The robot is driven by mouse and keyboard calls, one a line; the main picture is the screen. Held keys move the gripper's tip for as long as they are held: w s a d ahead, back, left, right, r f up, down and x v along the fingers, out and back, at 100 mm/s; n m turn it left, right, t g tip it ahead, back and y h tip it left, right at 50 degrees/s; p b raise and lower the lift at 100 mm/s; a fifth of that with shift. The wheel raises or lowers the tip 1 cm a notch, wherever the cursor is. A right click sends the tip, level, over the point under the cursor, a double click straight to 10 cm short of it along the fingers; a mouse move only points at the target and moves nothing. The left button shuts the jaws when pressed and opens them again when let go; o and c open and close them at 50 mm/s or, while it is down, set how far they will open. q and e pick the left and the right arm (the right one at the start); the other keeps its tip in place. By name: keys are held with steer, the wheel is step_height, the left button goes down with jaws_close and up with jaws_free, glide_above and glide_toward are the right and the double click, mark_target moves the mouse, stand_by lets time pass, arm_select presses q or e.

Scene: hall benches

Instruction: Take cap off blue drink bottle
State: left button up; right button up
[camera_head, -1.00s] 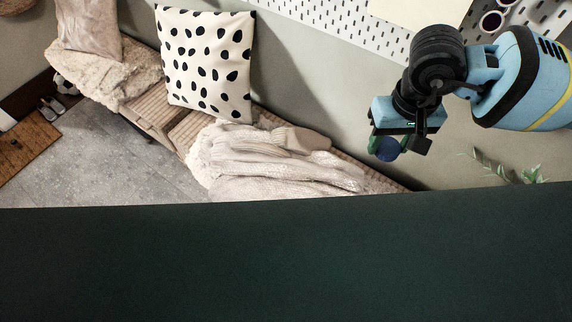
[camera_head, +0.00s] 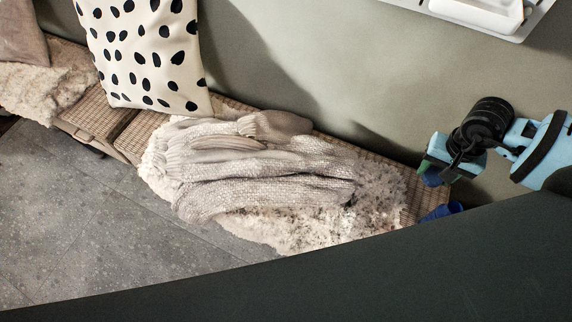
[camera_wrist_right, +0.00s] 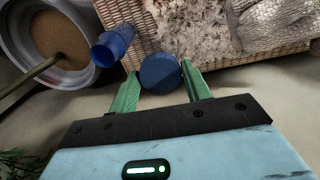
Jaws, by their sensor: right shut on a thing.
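My right gripper (camera_head: 434,168) is at the right side of the head view, above the end of the bench. Its two green fingers (camera_wrist_right: 158,88) are shut on a round dark blue cap (camera_wrist_right: 160,72) in the right wrist view. The cap also shows below the fingers in the head view (camera_head: 432,179). The blue drink bottle (camera_wrist_right: 113,45) is apart from the cap, beside the bench in the wrist view. In the head view its top (camera_head: 441,211) shows above the dark edge, and its lower part is hidden. My left gripper is not in view.
A wicker bench (camera_head: 107,108) carries a fleece with a knitted garment (camera_head: 265,190) and a spotted cushion (camera_head: 150,50). A pot of soil (camera_wrist_right: 62,45) with a stem stands next to the bottle in the wrist view. A dark surface fills the lower foreground.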

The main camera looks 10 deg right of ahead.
steer(key=m+b, duration=0.1)
steer(key=b, duration=0.1)
glide_above(419, 205)
step_height(419, 205, down, 3)
steer(key=shift+d, duration=0.15)
steer(key=shift+f, duration=0.25)
step_height(419, 205, down, 13)
steer(key=shift+r+b, duration=0.2)
steer(key=shift+b, duration=0.85)
steer(key=shift+f, duration=0.3)
step_height(419, 205, down, 3)
steer(key=shift+f+b, duration=0.15)
steer(key=shift+b, duration=0.25)
steer(key=shift+f, duration=0.55)
